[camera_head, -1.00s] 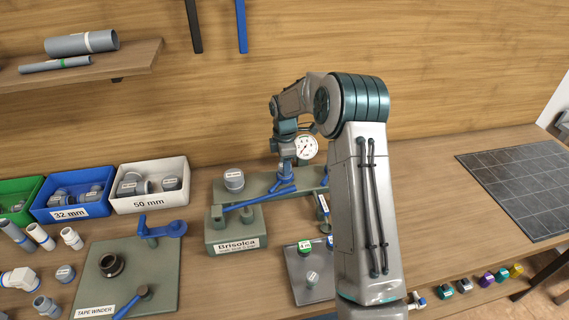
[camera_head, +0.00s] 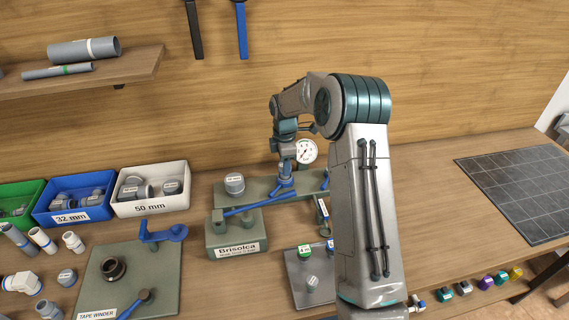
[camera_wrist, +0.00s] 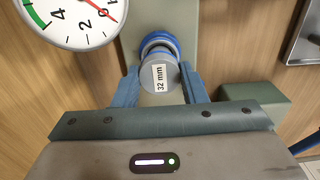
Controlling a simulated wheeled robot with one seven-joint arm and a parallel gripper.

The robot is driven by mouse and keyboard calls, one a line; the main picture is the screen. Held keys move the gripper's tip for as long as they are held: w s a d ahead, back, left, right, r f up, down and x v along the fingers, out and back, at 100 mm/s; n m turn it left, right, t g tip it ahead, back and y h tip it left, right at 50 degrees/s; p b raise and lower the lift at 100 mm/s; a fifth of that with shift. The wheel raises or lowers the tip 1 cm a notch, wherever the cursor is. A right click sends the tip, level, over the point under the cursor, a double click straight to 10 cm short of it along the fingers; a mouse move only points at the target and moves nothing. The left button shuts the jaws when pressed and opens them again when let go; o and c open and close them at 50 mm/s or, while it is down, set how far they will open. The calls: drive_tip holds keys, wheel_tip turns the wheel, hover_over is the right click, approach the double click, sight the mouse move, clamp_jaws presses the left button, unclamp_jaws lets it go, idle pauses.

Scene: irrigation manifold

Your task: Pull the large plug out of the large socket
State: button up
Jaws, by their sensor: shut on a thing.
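A grey plug labelled "32 mm" (camera_wrist: 162,78) is between the blue fingers of my gripper (camera_wrist: 160,88) in the wrist view. The fingers are shut on its sides. A blue ring, seemingly the socket (camera_wrist: 158,42), shows just behind the plug; I cannot tell how deep the plug sits in it. In the head view my gripper (camera_head: 286,181) points down at the green manifold base (camera_head: 262,190), and the held plug is hidden there. Another grey capped fitting (camera_head: 234,184) stands on the base to the left; its label is too small to read surely.
A pressure gauge (camera_head: 306,151) stands close behind my gripper. A blue lever (camera_head: 252,206) lies across the "Brisolca" block (camera_head: 236,240) in front. Fitting bins (camera_head: 150,203) and the tape winder plate (camera_head: 150,258) are to the left.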

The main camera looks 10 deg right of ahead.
drive_tip(key=shift+r, duration=0.25)
drive_tip(key=shift+r+p, duration=0.55)
drive_tip(key=shift+r, duration=0.2)
drive_tip(key=shift+r, duration=0.15)
drive_tip(key=shift+r+p, duration=0.55)
drive_tip(key=shift+r, duration=0.2)
drive_tip(key=shift+r, duration=0.2)
drive_tip(key=shift+r+p, duration=1.35)
drive_tip(key=shift+r, duration=0.7)
